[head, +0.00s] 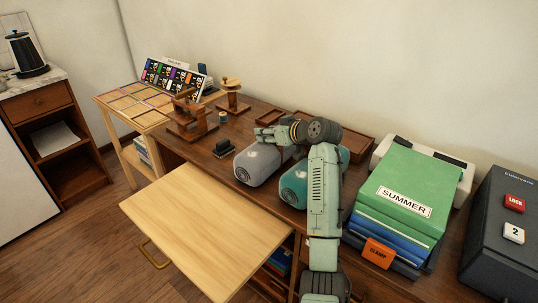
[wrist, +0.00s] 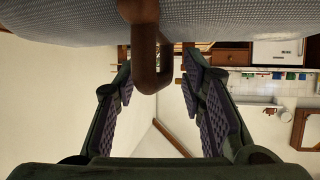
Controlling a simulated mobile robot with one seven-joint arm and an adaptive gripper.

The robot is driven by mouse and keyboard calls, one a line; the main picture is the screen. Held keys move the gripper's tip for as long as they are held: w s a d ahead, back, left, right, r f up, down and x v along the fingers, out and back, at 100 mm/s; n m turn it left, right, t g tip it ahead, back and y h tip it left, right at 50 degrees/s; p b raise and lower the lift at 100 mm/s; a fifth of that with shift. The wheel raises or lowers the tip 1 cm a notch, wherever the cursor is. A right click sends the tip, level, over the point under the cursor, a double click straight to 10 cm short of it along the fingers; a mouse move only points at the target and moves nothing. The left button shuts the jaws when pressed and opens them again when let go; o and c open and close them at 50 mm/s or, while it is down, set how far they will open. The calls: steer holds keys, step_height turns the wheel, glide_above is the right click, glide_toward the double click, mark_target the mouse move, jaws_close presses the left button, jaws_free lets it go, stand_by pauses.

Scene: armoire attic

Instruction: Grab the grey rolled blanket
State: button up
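The grey rolled blanket (head: 256,166) lies on the brown desk, left of a teal rolled blanket (head: 294,188). My gripper (head: 264,134) is at the top far side of the grey roll in the head view, its fingers pointing left. In the wrist view, grey woven cloth of the blanket (wrist: 230,22) fills the top edge. A brown strap with a loop handle (wrist: 146,52) stands out from it, between the two fingers of my gripper (wrist: 158,82). The fingers are spread, with gaps on both sides of the handle. My arm hides part of both rolls.
A green SUMMER box (head: 410,180) on blue folders and an orange-tagged CLAMP item stand right of my arm. A dark box (head: 505,245) is further right. Wooden stands (head: 190,120) and a colour chart stand left. A pale pull-out board (head: 200,225) juts out in front.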

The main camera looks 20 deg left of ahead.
jaws_close()
stand_by(0.3)
steer(key=shift+r, duration=0.1)
stand_by(0.6)
